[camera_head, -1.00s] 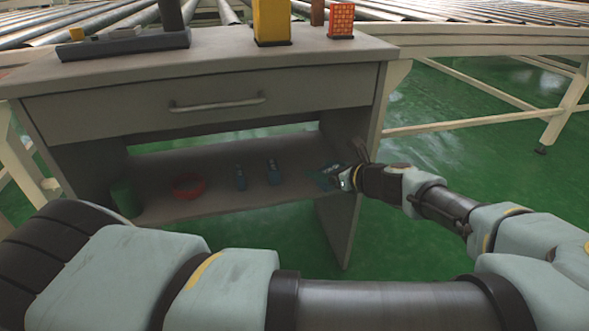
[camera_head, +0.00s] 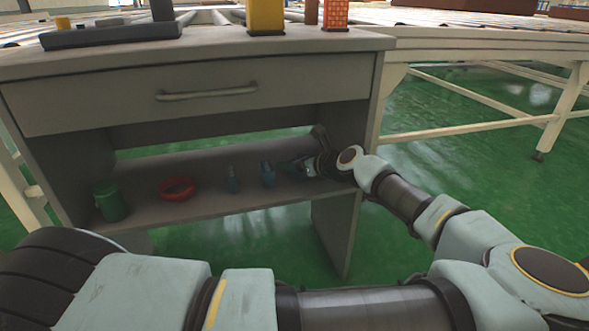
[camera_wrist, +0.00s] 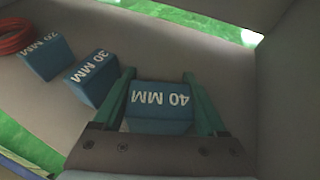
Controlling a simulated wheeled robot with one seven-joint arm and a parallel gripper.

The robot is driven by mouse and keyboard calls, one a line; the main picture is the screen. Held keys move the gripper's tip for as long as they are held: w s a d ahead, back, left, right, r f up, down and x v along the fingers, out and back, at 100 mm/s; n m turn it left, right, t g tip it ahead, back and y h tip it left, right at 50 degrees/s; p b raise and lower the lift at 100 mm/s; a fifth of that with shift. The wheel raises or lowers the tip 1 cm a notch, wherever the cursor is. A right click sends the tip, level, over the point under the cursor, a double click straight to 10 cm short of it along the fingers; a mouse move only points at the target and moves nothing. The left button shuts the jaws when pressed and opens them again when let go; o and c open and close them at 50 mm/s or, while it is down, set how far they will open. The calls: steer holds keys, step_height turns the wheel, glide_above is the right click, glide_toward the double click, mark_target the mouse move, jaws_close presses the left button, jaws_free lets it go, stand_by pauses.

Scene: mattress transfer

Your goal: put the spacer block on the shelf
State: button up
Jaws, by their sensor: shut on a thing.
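A blue spacer block labelled 40 MM (camera_wrist: 160,110) sits between the green fingers of my gripper (camera_wrist: 160,84) in the wrist view. My gripper (camera_head: 296,167) is shut on it, inside the lower bay of the grey desk near its right side panel. The shelf (camera_head: 208,170) is the low board under the drawer. Blocks labelled 30 MM (camera_wrist: 92,77) and 20 MM (camera_wrist: 46,56) stand in a row to the left. I cannot tell whether the held block touches the shelf; in the head view it is mostly hidden by my gripper.
A red ring (camera_head: 177,188) and a green canister (camera_head: 111,201) are on the shelf's left part. The desk's right panel (camera_head: 338,215) is close to my arm. The drawer (camera_head: 190,97) is shut above. Yellow (camera_head: 265,16) and orange (camera_head: 335,14) objects stand on the desktop.

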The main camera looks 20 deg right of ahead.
steer(key=shift+f, duration=0.4)
steer(key=o, duration=1.4)
steer(key=shift+c, duration=0.2)
